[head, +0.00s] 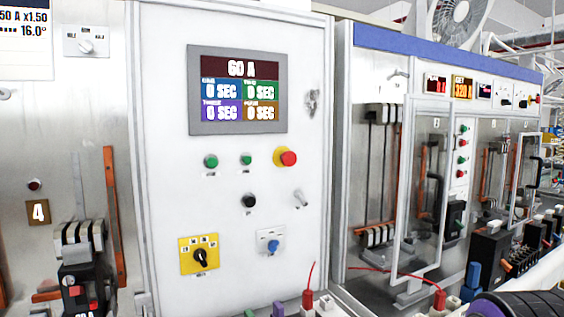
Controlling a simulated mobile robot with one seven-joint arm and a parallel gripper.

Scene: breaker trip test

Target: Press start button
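A white control panel (150,120) fills the middle of the head view. Two green push buttons sit side by side below its screen, a left one (211,161) and a right one (246,159). The small labels under them are too blurred to read, so I cannot tell which one is start. A red mushroom button on a yellow base (287,158) is to their right. The screen (238,91) reads 60 A at the top and 0 SEC in several coloured boxes. My gripper is not in view, and nothing covers the buttons.
Lower on the panel are a black knob (249,201), a toggle switch (301,199), a yellow rotary selector (199,254) and a blue knob (273,246). Red cables and connectors (307,301) stand along the bottom edge. A glass-fronted cabinet (440,35) is at right.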

